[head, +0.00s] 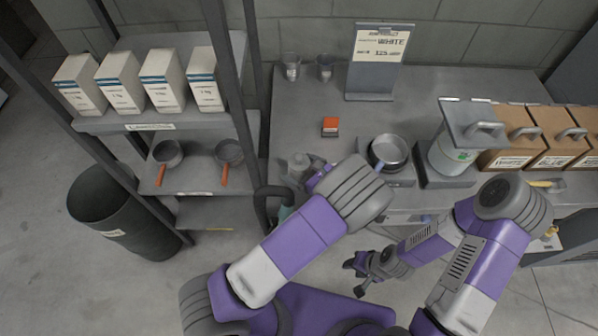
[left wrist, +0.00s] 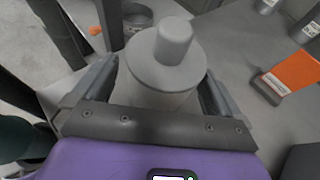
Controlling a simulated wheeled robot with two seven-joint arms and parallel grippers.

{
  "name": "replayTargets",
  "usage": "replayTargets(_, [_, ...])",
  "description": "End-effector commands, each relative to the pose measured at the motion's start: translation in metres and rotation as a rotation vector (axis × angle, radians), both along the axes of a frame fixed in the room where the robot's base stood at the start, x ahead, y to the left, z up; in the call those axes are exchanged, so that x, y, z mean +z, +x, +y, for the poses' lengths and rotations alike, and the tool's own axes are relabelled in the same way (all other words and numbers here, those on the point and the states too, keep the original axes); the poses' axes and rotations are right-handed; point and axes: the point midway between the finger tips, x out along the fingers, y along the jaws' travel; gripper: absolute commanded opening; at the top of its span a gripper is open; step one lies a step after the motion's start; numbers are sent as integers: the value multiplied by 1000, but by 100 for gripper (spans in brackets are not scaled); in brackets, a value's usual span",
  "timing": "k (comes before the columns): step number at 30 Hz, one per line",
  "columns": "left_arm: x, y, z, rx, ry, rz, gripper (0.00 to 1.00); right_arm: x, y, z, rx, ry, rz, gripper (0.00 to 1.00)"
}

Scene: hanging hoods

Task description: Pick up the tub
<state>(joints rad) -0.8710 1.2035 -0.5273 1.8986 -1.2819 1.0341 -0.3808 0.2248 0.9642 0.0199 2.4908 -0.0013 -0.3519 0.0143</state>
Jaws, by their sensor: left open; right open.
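A pale grey round tub with a knobbed lid stands on the grey bench, left of its middle, in the head view (head: 298,162). It fills the middle of the left wrist view (left wrist: 165,68). My left gripper (head: 312,176) is at the tub, partly hidden by my own arm in the head view. In the left wrist view its open fingers stand on either side of the tub (left wrist: 155,92); whether they touch it I cannot tell. My right gripper (head: 366,268) is open and empty, low in front of the bench.
An orange-and-dark block (head: 330,126) lies on the bench (head: 300,115) behind the tub. A metal pan (head: 387,152) is to the right. A sign stand (head: 376,70) and two cups (head: 291,66) are at the back. A shelf rack (head: 185,125) stands close on the left.

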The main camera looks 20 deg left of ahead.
Motion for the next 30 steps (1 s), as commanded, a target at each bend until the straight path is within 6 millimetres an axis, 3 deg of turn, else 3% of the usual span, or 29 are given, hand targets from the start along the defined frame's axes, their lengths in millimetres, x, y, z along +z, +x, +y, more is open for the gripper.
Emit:
replayTargets(8, [-3,4,6,-1,-1,-1,100,-1,0,0,0,0,0,43])
replayTargets(17, [-3,3,6,-1,0,0,55,-1,0,0,0,0,0,43])
replayTargets(25, [0,4,6,-1,0,-2,55,0,0,0,0,0,0,43])
replayTargets(30, [24,4,6,0,-3,-5,55,6,0,0,0,0,0,43])
